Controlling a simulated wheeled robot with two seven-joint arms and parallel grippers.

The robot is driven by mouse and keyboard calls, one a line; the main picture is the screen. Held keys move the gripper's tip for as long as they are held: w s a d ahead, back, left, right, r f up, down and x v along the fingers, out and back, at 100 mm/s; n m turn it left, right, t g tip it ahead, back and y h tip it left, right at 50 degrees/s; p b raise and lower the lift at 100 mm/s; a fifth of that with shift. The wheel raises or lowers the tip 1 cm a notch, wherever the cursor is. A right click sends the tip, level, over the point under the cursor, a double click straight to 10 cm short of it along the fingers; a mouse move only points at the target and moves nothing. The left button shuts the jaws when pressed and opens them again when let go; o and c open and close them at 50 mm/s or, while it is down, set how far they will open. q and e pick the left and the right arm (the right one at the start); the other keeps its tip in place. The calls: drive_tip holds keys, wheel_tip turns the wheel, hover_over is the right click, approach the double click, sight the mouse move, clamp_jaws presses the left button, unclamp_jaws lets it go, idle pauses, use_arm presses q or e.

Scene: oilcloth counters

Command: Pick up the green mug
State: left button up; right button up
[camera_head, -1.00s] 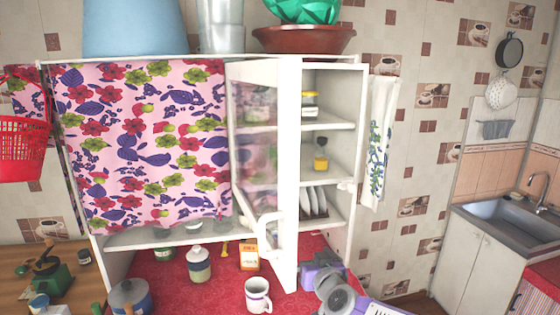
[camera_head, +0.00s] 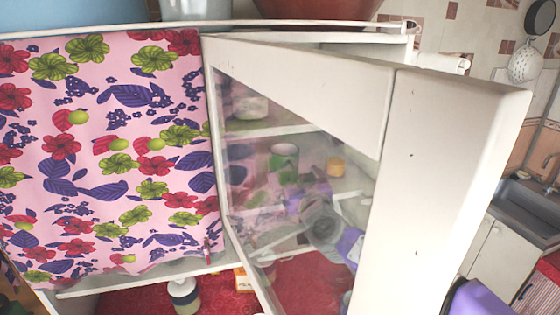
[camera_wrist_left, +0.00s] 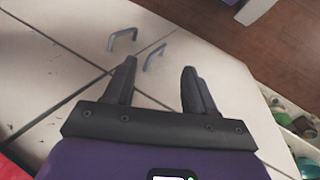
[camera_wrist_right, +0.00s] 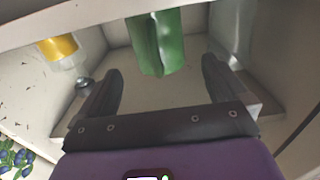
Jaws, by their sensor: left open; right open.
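The green mug (camera_wrist_right: 160,45) stands on a cabinet shelf in the right wrist view, a ridge like a handle facing me; its top is cut off by a white shelf edge. In the head view the mug (camera_head: 284,155) shows dimly through the glass door. My right gripper (camera_wrist_right: 161,68) is open, and the mug appears between and beyond its fingertips; I cannot tell whether they touch. In the head view this gripper (camera_head: 298,190) is blurred behind the glass.
The open glass door (camera_head: 455,150) swings out toward me across the head view. A floral curtain (camera_head: 110,150) covers the cabinet's left part. A yellow-banded jar (camera_wrist_right: 60,48) stands left of the mug. A sink (camera_head: 530,205) is at the right.

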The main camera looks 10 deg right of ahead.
drive_tip(key=shift+w, duration=0.6)
drive_tip(key=w, duration=0.1)
drive_tip(key=w+p, duration=0.1)
drive_tip(key=w, duration=0.1)
drive_tip(key=w+p, duration=0.1)
drive_tip(key=shift+w+r, duration=0.3)
drive_tip(key=shift+w, duration=0.45)
drive_tip(key=c, duration=1.1)
